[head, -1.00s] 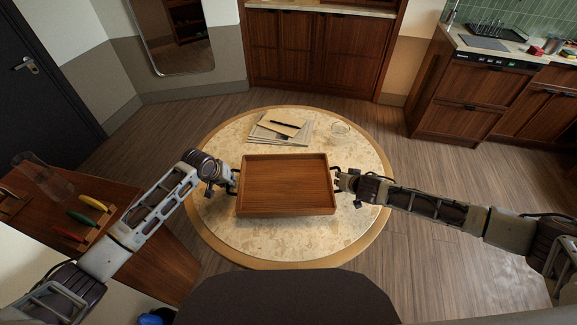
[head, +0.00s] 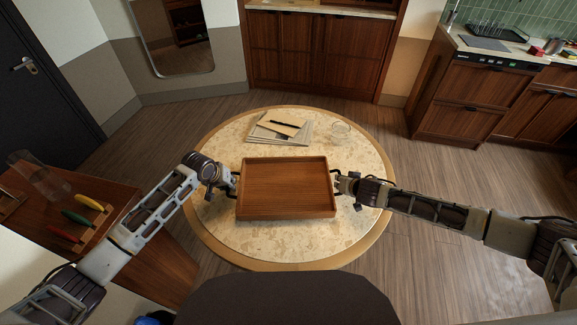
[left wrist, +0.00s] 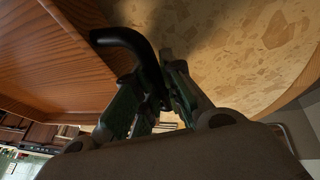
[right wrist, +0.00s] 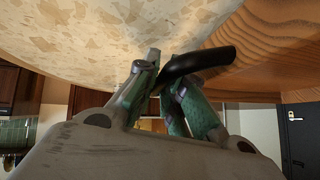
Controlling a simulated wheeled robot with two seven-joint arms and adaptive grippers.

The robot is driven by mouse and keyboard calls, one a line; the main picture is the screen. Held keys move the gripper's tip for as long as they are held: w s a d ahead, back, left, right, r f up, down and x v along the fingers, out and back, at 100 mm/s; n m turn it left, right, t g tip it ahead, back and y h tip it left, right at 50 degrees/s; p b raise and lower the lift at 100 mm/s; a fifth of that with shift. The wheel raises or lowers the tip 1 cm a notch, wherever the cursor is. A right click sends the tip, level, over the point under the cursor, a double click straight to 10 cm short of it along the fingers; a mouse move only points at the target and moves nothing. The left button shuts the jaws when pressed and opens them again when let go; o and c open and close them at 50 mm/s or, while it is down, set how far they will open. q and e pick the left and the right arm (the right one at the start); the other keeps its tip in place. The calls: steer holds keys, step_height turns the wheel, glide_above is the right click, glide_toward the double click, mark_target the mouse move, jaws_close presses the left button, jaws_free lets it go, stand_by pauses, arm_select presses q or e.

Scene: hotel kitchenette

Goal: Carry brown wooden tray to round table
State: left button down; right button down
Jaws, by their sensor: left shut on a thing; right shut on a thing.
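The brown wooden tray (head: 286,187) is empty and looks level over the middle of the round table (head: 290,243), which has a speckled stone top and wooden rim. Whether it touches the top or hangs just above it I cannot tell. My left gripper (head: 232,182) is shut on the tray's dark left handle, seen in the left wrist view (left wrist: 130,40). My right gripper (head: 340,182) is shut on the right handle, also seen in the right wrist view (right wrist: 205,62).
Papers with a notebook and pen (head: 281,127) and a clear glass (head: 340,132) stand on the table behind the tray. A dark chair back (head: 285,300) is in front. A side cabinet with colored-handled items (head: 80,218) and a glass vessel (head: 40,178) is at left.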

arm_select(q)
steer(key=shift+f+b, duration=0.55)
steer(key=shift+f, duration=0.05)
arm_select(e)
steer(key=shift+d+f, duration=0.1)
steer(key=shift+f, duration=0.5)
arm_select(q)
steer(key=c, duration=1.5)
jaws_free()
arm_select(e)
steer(key=c, duration=1.5)
jaws_free()
arm_select(q)
steer(key=shift+r, duration=0.1)
steer(key=shift+v, duration=5.95)
arm_select(e)
steer(key=shift+s+r, duration=0.1)
steer(key=shift+r, duration=0.05)
steer(key=shift+v, duration=5.85)
steer(key=shift+s, duration=0.1)
